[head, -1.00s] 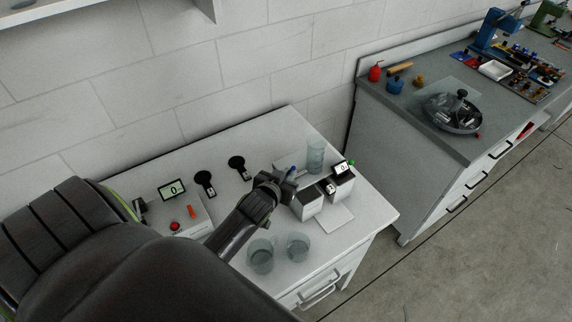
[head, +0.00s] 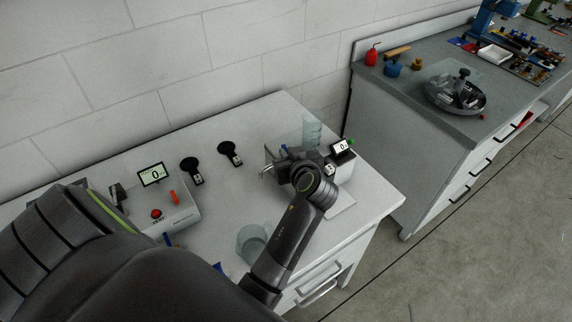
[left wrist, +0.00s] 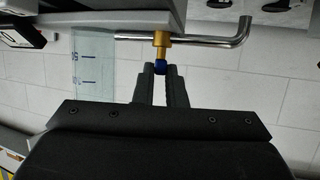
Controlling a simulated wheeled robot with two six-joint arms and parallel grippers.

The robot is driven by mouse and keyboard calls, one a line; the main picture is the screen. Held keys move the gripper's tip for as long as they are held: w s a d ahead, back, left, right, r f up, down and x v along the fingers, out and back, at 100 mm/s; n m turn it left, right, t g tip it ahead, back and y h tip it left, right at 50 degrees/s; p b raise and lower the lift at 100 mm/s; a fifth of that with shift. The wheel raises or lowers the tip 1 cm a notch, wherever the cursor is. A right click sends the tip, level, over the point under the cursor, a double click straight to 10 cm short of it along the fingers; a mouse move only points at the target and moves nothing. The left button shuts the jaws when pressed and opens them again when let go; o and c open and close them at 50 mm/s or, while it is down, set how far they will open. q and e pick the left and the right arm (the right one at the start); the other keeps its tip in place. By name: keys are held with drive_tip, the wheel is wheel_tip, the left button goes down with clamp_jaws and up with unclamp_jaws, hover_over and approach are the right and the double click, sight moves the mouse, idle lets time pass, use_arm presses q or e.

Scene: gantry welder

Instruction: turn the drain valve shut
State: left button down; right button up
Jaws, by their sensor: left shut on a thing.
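The drain valve (left wrist: 161,50) shows in the left wrist view as a brass stem with a blue end, joined to a bent chrome pipe (left wrist: 215,41). My left gripper (left wrist: 160,72) is shut on the blue end from below in that picture. The fingertips cover part of the blue end. In the head view my left wrist is at the small white bench unit with a lit display (head: 342,147). The chrome pipe end shows left of the wrist (head: 266,173), and the valve itself is hidden there. My right gripper is not in view.
A clear beaker (head: 252,240) stands in front of the unit, and a clear cylinder (head: 312,132) behind it. A control box (head: 180,215) with a red button and two black paddle-shaped items (head: 229,152) are at left. Bare bench (head: 280,110) lies behind.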

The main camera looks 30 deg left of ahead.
use_arm(q)
drive_tip(key=shift+w+d+n+g+y+b, duration=0.15)
drive_tip(key=shift+n+g+y+b, duration=0.25)
drive_tip(key=shift+n+g+b, duration=0.45)
drive_tip(key=shift+w+d+n+g+y+b, duration=0.15)
drive_tip(key=shift+n+g+y+b, duration=0.25)
drive_tip(key=shift+n+g+b, duration=0.4)
drive_tip(key=shift+a, duration=0.1)
drive_tip(key=c, duration=1.5)
unclamp_jaws()
